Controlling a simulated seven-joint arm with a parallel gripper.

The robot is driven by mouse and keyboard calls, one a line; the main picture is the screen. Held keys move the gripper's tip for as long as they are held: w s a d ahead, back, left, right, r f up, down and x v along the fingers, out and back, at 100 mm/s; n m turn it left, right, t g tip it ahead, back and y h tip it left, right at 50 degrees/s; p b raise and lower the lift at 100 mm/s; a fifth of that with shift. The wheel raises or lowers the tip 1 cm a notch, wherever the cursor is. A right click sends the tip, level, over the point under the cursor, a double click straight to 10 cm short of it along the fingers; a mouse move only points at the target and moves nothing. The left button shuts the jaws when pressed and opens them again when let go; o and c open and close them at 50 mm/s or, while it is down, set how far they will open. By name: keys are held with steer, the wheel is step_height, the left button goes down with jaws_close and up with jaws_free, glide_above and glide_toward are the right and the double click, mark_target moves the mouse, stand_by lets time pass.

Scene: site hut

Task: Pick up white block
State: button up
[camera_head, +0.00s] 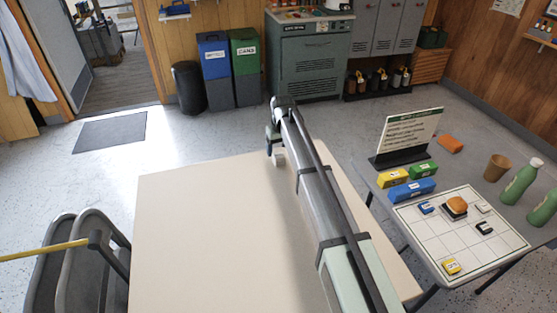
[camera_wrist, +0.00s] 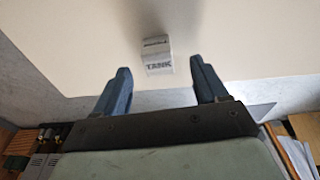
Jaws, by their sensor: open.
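The white block (camera_head: 279,159) sits on the cream table near its far edge, partly beside my gripper in the head view. In the wrist view the white block (camera_wrist: 157,57) shows dark lettering that reads "TANK", with a smaller dark band above it. My gripper (camera_head: 271,140) is at the far edge of the table, close to the block. In the wrist view my gripper (camera_wrist: 160,78) has its two blue fingers apart, with nothing between them. The block lies just beyond the fingertips, roughly centred between them. I cannot tell if they touch it.
The cream table (camera_head: 190,230) is otherwise bare. On the right, a grey table (camera_head: 365,172) bears a gridded board (camera_head: 440,252) with small blocks, coloured boxes, a sign (camera_head: 408,133), a brown cup (camera_head: 497,167) and green bottles (camera_head: 521,185). Chairs (camera_head: 80,265) stand at the left.

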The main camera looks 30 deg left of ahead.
mark_target(279, 155)
steer(key=shift+w+a+f, duration=0.15)
steer(key=shift+w+f, duration=0.05)
steer(key=shift+f, duration=0.7)
steer(key=shift+w+a+f, duration=0.15)
steer(key=shift+w+f, duration=0.05)
steer(key=shift+f, duration=0.65)
steer(key=shift+w+a+f, duration=0.15)
steer(key=shift+w+f, duration=0.05)
steer(key=shift+f, duration=0.7)
steer(key=shift+c, duration=0.3)
steer(key=c, duration=1)
